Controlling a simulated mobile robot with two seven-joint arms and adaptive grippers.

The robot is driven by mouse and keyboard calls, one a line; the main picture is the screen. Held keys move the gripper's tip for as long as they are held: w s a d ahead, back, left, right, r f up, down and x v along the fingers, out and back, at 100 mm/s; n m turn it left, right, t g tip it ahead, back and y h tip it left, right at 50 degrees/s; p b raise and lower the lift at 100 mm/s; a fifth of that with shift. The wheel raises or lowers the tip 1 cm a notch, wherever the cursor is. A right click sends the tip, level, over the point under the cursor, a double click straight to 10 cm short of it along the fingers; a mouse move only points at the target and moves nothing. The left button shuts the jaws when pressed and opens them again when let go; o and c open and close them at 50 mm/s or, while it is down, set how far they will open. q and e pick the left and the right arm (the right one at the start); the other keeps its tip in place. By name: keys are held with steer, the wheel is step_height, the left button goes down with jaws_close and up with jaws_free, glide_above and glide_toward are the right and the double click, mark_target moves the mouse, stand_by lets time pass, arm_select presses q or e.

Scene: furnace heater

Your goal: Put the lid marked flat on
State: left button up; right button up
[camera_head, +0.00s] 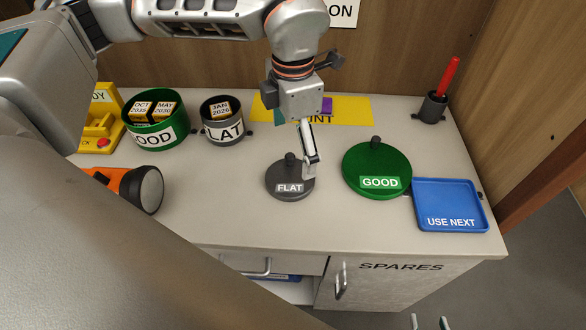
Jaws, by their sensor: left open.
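The dark grey lid marked FLAT (275,184) lies on the worktop with its knob up. My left gripper (309,165) points down at the right side of this lid, close to its knob. It is open and seen edge-on; whether it touches the lid I cannot tell. The grey pot marked FLAT (222,134) stands upright and uncovered at the back left, with a block labelled JAN 2026 (220,106) inside. Two small tips at the bottom edge may be my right gripper (429,323); its jaw state is unclear.
A green GOOD pot (156,136) holds labelled blocks. A green GOOD lid (398,164) and a blue USE NEXT tray (450,207) lie right. An orange torch (140,190), yellow stand (97,132), yellow mat (352,107) and a cup with a red stick (432,107) stand around.

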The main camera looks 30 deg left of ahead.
mark_target(294, 175)
arm_select(q)
steer(key=f, duration=0.5)
steer(key=f+b, duration=0.1)
steer(key=f, duration=0.1)
steer(key=shift+s+d+f, duration=0.1)
steer(key=shift+d+f, duration=0.05)
steer(key=shift+d, duration=0.15)
steer(key=c, duration=2.1)
steer(key=shift+s, duration=0.1)
steer(key=shift+c, duration=1.1)
